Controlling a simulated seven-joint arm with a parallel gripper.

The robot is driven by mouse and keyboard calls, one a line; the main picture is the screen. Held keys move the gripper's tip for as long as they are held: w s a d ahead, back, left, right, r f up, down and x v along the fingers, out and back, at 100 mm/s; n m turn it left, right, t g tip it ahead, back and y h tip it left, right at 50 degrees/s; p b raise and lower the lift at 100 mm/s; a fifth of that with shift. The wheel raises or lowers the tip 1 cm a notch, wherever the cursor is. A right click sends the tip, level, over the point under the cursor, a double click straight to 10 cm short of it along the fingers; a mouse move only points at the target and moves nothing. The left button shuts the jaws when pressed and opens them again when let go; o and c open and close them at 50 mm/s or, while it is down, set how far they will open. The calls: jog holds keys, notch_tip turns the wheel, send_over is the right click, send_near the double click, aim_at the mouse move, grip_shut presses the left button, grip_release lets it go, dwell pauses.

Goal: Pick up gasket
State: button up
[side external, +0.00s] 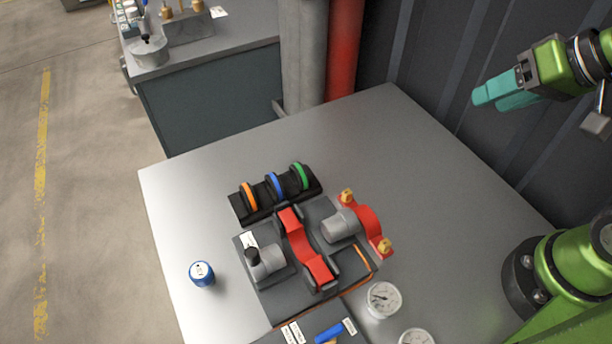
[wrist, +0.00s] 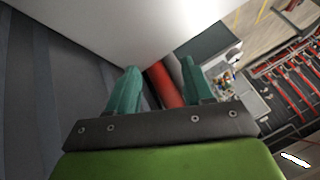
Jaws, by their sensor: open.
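Three ring-shaped parts stand in a row on a black holder (side external: 240,212) on the grey table: an orange ring (side external: 249,196), a blue ring (side external: 274,186) and a green ring (side external: 300,176). They look like gaskets; I cannot tell which one the task means. My gripper (side external: 487,97) has teal fingers and is raised at the upper right, far from the rings. In the wrist view my gripper (wrist: 159,65) shows its two fingers apart with nothing between them. No ring can be made out in the wrist view.
A pump assembly with a red bracket (side external: 305,247) and a red flange (side external: 369,224) sits in front of the holder. A blue-sided can (side external: 202,274) stands left of it, white gauges (side external: 384,299) at the front. The table's back right (side external: 400,140) is clear.

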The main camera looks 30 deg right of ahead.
jog(key=w+a+f+n+g, duration=0.2)
jog(key=w+a+n+g, duration=0.25)
jog(key=w+a, duration=0.7)
jog(key=g+h, duration=0.2)
jog(key=g, duration=0.1)
send_over(298, 166)
jog(key=shift+m+t, duration=0.25)
jog(key=shift+m, duration=0.1)
notch_tip(298, 166, down, 14)
jog(key=shift+s+a+r, duration=0.1)
jog(key=shift+a, duration=0.05)
jog(key=shift+f, duration=2.7)
grip_shut()
